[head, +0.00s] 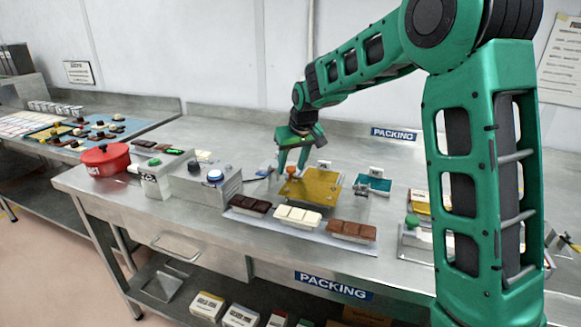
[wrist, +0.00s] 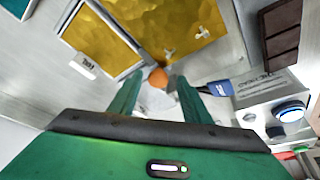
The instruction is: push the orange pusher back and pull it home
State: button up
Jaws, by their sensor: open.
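The orange pusher (head: 291,171) shows as a small orange knob at the back left corner of a gold sheet (head: 315,188). In the wrist view the round orange knob (wrist: 158,77) lies between and just beyond my fingertips, by the gold foil (wrist: 190,28). My gripper (head: 292,168) points down over the knob with its fingers apart on either side of it. In the wrist view my gripper (wrist: 158,84) is open, and I cannot tell whether either finger touches the knob. The pusher's lower part is hidden.
Dark (head: 250,204), white (head: 298,217) and brown (head: 351,231) chocolate bars lie in front of the gold sheet. A metal box with a blue button (head: 215,175) and a red pot (head: 106,159) stand left. A teal pad (head: 374,184) lies right.

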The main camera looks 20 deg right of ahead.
jog(key=v, duration=1)
jog(key=shift+r, duration=0.2)
jog(key=shift+s+d, duration=0.1)
jog(key=s+d+f+m+g, duration=0.1)
jog(key=s+d+f+m, duration=0.1)
jog(key=s+d, duration=0.6)
jog(key=s+d+f+m+g+h, duration=0.15)
jog(key=s+d, duration=0.25)
jog(key=s, duration=0.8)
jog(key=s+d+f+m+g, duration=0.1)
jog(key=s+d+f+m, duration=0.1)
jog(key=s+d, duration=0.5)
jog(key=s+f+m, duration=0.1)
jog(key=s, duration=0.4)
jog(key=s+f, duration=0.2)
jog(key=s, duration=0.4)
jog(key=s+a+f+m+g+y, duration=0.1)
jog(key=s+f, duration=0.1)
jog(key=s, duration=0.3)
jog(key=shift+s+f+m, duration=0.25)
jog(key=shift+m, duration=0.1)
